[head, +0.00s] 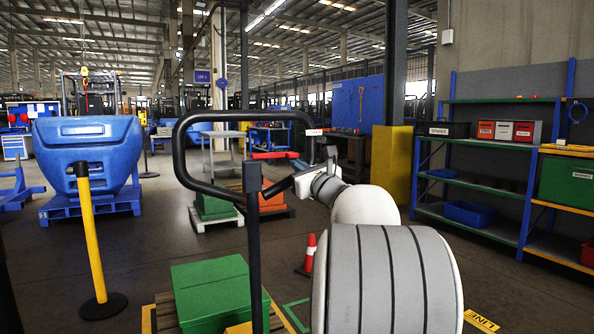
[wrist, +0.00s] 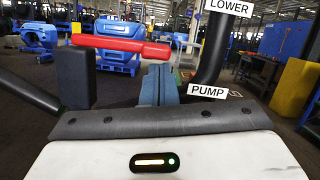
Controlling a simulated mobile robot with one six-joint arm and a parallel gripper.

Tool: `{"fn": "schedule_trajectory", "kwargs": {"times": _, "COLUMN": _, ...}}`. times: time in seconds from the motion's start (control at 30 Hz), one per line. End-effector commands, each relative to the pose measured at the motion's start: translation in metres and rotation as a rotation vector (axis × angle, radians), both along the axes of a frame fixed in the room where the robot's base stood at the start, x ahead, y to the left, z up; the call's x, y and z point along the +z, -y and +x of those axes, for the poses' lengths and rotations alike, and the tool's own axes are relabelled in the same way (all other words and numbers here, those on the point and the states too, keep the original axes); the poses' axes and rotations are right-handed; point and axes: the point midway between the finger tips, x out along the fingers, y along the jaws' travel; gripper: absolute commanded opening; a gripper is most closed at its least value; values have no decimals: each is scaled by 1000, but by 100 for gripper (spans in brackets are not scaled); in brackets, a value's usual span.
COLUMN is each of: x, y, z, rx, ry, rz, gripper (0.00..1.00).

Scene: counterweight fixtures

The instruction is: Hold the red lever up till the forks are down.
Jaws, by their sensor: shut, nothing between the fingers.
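The red lever (head: 275,155) sticks out near the top of a black post, inside the black loop handle (head: 181,150). In the wrist view the red lever (wrist: 120,45) lies across the upper left, roughly level, with its free end dipping slightly to the right. My gripper (wrist: 158,72) is shut and empty, its fingertips just under the lever's free end. I cannot tell whether they touch it. The forks are not visible; a pallet and green box cover that area.
Labels read LOWER (wrist: 229,6) and PUMP (wrist: 208,91) on the handle. The green box (head: 210,290) sits on a wooden pallet. A yellow post (head: 93,235), an orange cone (head: 309,254) and blue shelving (head: 470,185) stand around. Open floor lies at left.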

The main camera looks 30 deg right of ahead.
Motion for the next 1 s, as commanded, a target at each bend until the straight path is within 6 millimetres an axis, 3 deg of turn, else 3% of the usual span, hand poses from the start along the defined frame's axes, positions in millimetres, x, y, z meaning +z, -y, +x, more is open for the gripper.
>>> {"fn": "schedule_trajectory", "kwargs": {"times": 0.03, "x": -15, "y": 2, "z": 0, "rx": 0, "ry": -1, "rz": -1, "gripper": 0}}
{"fn": "schedule_trajectory", "kwargs": {"times": 0.13, "x": -23, "y": 4, "z": -2, "rx": -1, "ry": -1, "rz": -1, "gripper": 0}}
{"fn": "schedule_trajectory", "kwargs": {"times": 0.3, "x": -24, "y": 2, "z": -48, "rx": -6, "ry": -1, "rz": -1, "gripper": 0}}
{"fn": "schedule_trajectory", "kwargs": {"times": 0.53, "x": -35, "y": -1, "z": -85, "rx": -4, "ry": -2, "rz": -1, "gripper": 0}}
{"fn": "schedule_trajectory", "kwargs": {"times": 0.7, "x": -38, "y": -2, "z": -96, "rx": -1, "ry": -2, "rz": -1, "gripper": 0}}
{"fn": "schedule_trajectory", "kwargs": {"times": 1.0, "x": -39, "y": -3, "z": -97, "rx": 1, "ry": -2, "rz": 0, "gripper": 0}}
